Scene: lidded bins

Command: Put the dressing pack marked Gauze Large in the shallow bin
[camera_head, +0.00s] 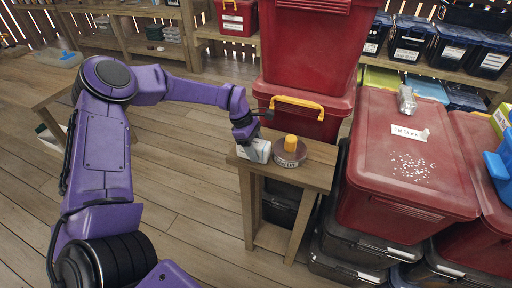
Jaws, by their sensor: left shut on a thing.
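My purple left arm reaches across from the left, and its left gripper (247,138) points down over a small wooden table (315,173). It is shut on a white pack (261,152) at the table's left end. The print on the pack is too small to read, and the gripper hides its top. A low round container (290,161) with a pale label sits just right of the pack, with a yellow-orange piece (290,143) standing on or in it. I cannot tell for sure whether it is the shallow bin. My right gripper is not in view.
A large red lidded bin (390,185) stands right of the table, with a label, white specks and a grey object (407,100) on its lid. Stacked red bins (305,50) rise behind the table. Shelves of dark bins (410,45) line the back. Wooden floor is clear left of the table.

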